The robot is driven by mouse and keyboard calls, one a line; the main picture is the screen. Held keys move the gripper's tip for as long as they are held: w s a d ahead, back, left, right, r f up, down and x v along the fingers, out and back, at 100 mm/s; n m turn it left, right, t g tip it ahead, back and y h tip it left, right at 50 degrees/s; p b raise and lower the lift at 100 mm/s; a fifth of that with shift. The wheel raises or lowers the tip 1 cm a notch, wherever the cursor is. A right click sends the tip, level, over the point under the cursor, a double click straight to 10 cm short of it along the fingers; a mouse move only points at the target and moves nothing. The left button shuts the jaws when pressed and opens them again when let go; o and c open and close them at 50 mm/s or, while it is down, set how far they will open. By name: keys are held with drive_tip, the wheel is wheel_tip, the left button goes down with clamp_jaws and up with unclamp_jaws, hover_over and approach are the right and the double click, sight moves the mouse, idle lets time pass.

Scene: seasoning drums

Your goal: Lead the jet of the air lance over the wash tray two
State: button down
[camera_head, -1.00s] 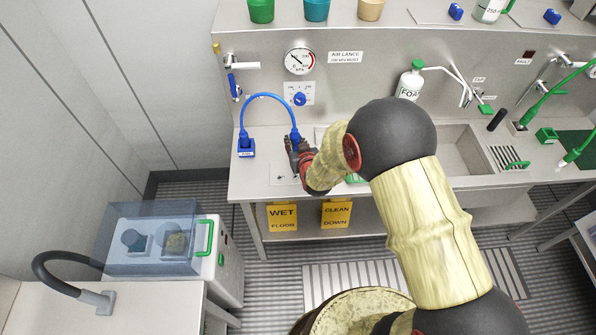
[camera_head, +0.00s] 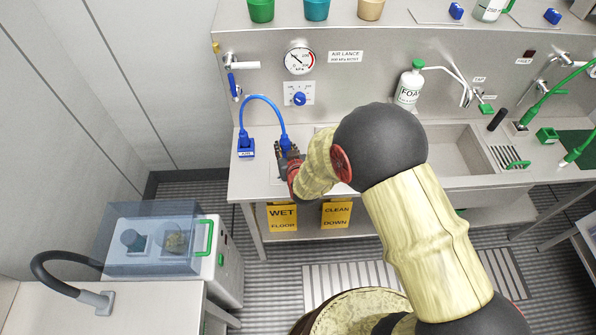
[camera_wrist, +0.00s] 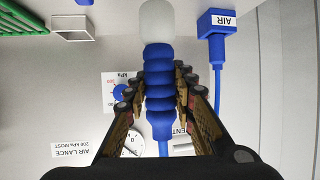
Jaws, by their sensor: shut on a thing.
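My gripper (camera_head: 287,153) is shut on the blue ribbed grip of the air lance (camera_wrist: 159,92), above the left part of the steel bench. In the wrist view my two fingers (camera_wrist: 160,98) press on the grip from both sides. The lance's white tip (camera_wrist: 157,21) points to the top of that picture. A blue hose arcs from the blue block marked AIR (camera_head: 246,148) to the lance; this block also shows in the wrist view (camera_wrist: 217,24). No jet shows. I cannot make out wash tray two; my arm covers part of the bench.
A pressure gauge (camera_head: 299,61) and blue knob (camera_head: 299,99) are on the back panel. The FOAM bottle (camera_head: 410,86) and sink (camera_head: 460,152) are to the right. A clear-covered box (camera_head: 152,240) stands lower left. Yellow signs (camera_head: 283,217) hang under the bench edge.

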drive_tip(key=shift+s+a, duration=0.45)
drive_tip(key=shift+a, duration=0.25)
drive_tip(key=shift+s+a, duration=0.45)
drive_tip(key=shift+a, duration=0.2)
idle(1.2)
drive_tip(key=d+b, duration=0.1)
drive_tip(key=d, duration=0.5)
drive_tip(key=shift+s, duration=0.15)
idle(0.5)
idle(0.6)
idle(1.4)
